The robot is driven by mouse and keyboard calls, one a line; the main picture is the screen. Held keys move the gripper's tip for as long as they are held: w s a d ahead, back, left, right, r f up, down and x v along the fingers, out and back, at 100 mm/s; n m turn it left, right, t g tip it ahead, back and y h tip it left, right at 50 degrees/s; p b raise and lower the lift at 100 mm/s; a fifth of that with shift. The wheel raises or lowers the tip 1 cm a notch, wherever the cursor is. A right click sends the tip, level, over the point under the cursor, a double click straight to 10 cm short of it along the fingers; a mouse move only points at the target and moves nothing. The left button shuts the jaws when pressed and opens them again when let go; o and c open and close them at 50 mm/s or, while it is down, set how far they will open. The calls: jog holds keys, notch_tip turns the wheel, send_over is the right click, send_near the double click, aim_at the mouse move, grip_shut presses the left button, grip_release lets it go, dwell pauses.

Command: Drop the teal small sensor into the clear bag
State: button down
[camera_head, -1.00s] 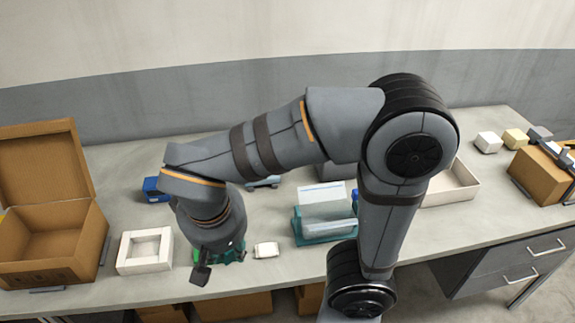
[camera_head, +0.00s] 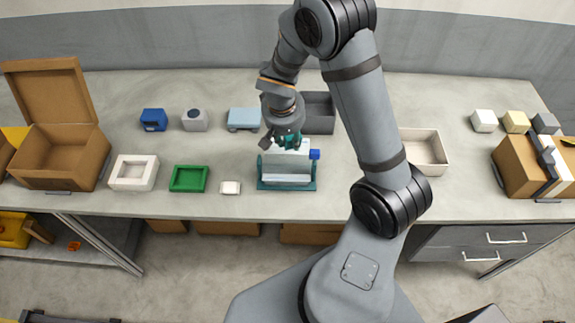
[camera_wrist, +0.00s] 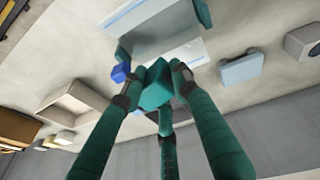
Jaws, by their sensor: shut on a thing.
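My gripper (camera_head: 288,142) has teal fingers and hangs at the back edge of the clear bag (camera_head: 287,178) in the head view. In the wrist view my gripper (camera_wrist: 157,82) is shut on the teal small sensor (camera_wrist: 155,92), a small block between the fingertips. In the head view the sensor cannot be told apart from the teal fingers. The clear bag stands in a teal holder (camera_head: 264,185) with a blue part (camera_head: 315,154) at its right. In the wrist view the bag (camera_wrist: 165,42) lies just beyond the sensor; whether they touch is unclear.
A dark grey tray (camera_head: 319,103) is behind the bag. A light blue box (camera_head: 243,118), a green tray (camera_head: 188,190) and a small white block (camera_head: 230,187) stand left of it. A white bin (camera_head: 440,168) is at the right. An open cardboard box (camera_head: 62,172) is far left.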

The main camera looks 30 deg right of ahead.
aim_at(289, 149)
jog(key=shift+d+f+b, duration=0.1)
jog(key=shift+f+b, duration=1.4)
jog(key=shift+f, duration=1.25)
jog(key=c, duration=1.3)
grip_release()
jog(key=shift+c, duration=0.2)
jog(key=shift+o, duration=0.4)
jog(key=v, duration=1.2)
jog(key=shift+s, duration=0.1)
jog(key=shift+d, duration=0.1)
